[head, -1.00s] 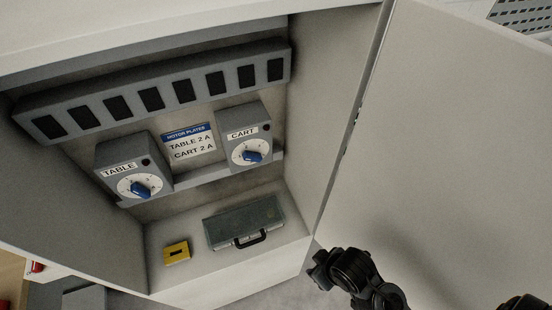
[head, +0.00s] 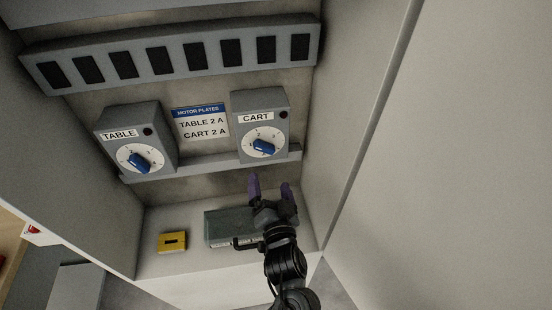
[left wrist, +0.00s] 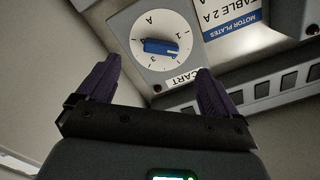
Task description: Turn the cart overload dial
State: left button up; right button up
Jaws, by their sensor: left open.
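The cart overload dial is a blue knob (head: 265,147) on a white numbered face, on the grey box labelled CART (head: 262,120). In the left wrist view the blue knob (left wrist: 160,47) shows ahead, upside down, between and beyond the fingers. My left gripper (head: 269,186) has dark purple fingers. It is open and empty, below the dial in the head view and apart from it. In the left wrist view its two fingers (left wrist: 155,82) stand wide apart. My right gripper is not in view.
The TABLE box (head: 137,140) with a similar blue knob is to the left. The motor plates sign (head: 200,121) hangs between the boxes. A grey-green case (head: 222,224) and a yellow block (head: 172,242) lie on the cabinet floor. Cabinet walls enclose both sides.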

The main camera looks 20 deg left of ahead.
aim_at(263, 152)
pick_arm(q)
jog(key=x, duration=0.3)
jog(key=p+x, duration=0.1)
jog(key=x, duration=0.3)
jog(key=r+x, duration=0.1)
jog(key=x, duration=0.3)
jog(key=shift+w+p, duration=0.15)
jog(key=shift+p, duration=0.15)
jog(key=c, duration=1)
jog(key=shift+r+p, duration=0.1)
jog(key=shift+p, duration=0.45)
jog(key=shift+c, duration=0.2)
jog(key=m+p, duration=0.2)
jog(key=p, duration=0.2)
jog(key=m+p, duration=0.2)
jog(key=p, duration=0.2)
jog(key=shift+r+m, duration=0.2)
jog(key=shift+m, duration=0.1)
jog(key=shift+f+m+p, duration=0.2)
jog(key=shift+m+p, duration=0.95)
jog(key=shift+m, duration=0.05)
